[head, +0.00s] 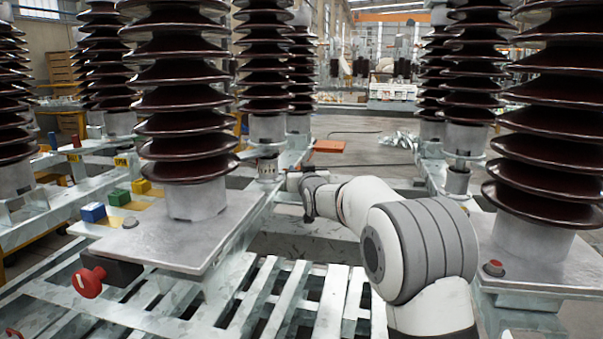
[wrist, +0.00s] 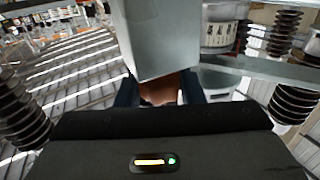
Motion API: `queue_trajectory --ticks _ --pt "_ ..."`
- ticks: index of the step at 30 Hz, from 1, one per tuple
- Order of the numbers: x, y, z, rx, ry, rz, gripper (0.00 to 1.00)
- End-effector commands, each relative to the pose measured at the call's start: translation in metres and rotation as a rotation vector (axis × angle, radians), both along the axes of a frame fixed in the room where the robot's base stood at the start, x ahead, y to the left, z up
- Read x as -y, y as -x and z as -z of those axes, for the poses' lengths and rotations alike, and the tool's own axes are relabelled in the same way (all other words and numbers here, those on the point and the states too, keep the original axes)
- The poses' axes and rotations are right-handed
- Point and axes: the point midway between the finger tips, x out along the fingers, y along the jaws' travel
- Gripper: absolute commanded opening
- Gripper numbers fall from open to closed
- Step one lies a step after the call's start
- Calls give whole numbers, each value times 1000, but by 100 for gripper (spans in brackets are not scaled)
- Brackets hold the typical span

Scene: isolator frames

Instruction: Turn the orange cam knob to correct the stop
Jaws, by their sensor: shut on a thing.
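In the wrist view my gripper (wrist: 160,98) has its two dark fingers closed on the sides of a brownish-orange piece, which I take to be the orange cam knob (wrist: 159,88). A grey metal block (wrist: 158,38) stands just beyond and above it and covers its far part. In the head view my arm reaches forward to the side of the grey frame beam, and the fingers and knob are hidden there behind my wrist. The stop cannot be made out in either view.
Tall brown ribbed insulators (head: 180,90) stand on grey plates at left and right. A red knob (head: 88,282) sticks out at the front left. A slatted grey frame (head: 285,300) lies below my arm.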

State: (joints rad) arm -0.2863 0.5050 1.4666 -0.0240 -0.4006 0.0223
Motion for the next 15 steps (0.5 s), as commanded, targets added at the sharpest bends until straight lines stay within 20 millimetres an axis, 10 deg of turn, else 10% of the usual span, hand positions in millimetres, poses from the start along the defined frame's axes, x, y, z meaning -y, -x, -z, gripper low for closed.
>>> queue_trajectory --ticks 15 --pt "1 0 -6 -4 0 -244 12"
